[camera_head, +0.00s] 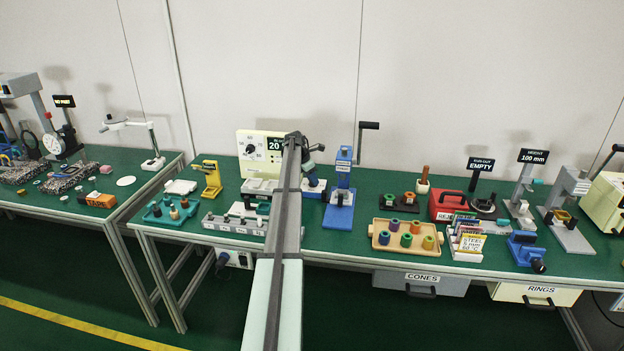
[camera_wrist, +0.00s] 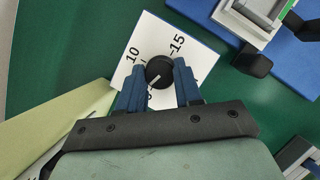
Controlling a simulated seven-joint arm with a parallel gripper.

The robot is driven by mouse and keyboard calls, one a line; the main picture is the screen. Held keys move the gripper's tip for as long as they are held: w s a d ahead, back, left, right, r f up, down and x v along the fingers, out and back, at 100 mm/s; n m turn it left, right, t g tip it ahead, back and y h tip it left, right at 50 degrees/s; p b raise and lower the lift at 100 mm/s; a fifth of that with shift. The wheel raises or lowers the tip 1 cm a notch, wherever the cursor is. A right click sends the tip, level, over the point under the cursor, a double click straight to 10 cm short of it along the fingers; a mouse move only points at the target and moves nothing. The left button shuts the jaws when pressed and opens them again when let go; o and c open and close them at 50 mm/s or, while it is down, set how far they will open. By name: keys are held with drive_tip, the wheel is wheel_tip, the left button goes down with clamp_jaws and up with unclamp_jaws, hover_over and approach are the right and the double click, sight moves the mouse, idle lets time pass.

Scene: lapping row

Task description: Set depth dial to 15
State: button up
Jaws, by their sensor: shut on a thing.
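The depth dial is a black round knob (camera_wrist: 160,70) with a white pointer line, on a white square plate (camera_wrist: 205,62) in the wrist view. The plate's marks 10 and 15 are readable above the knob; another mark below it is partly hidden. The pointer slants to the lower left, away from 15, towards that hidden mark. My gripper (camera_wrist: 159,76) is shut on the knob, one blue finger on each side. In the head view my arm runs through the middle, and I cannot clearly make out the dial there.
A cream box with a knob and a display reading 20 (camera_head: 262,152) stands left of my arm. A blue press (camera_head: 340,190) with a black crank stands close on the right. A tan tray of coloured rings (camera_head: 378,243) lies nearer the front edge.

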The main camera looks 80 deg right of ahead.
drive_tip(key=m+y, duration=0.1)
drive_tip(key=m, duration=0.1)
drive_tip(key=m+g+y, duration=0.1)
drive_tip(key=m, duration=0.2)
drive_tip(key=shift+w+d+m, duration=0.1)
drive_tip(key=shift+d+m, duration=0.1)
drive_tip(key=shift+m, duration=0.1)
idle(0.5)
drive_tip(key=o, duration=1)
drive_tip(key=shift+o, duration=0.2)
drive_tip(key=shift+r, duration=0.1)
wheel_tip(320, 180, up, 10)
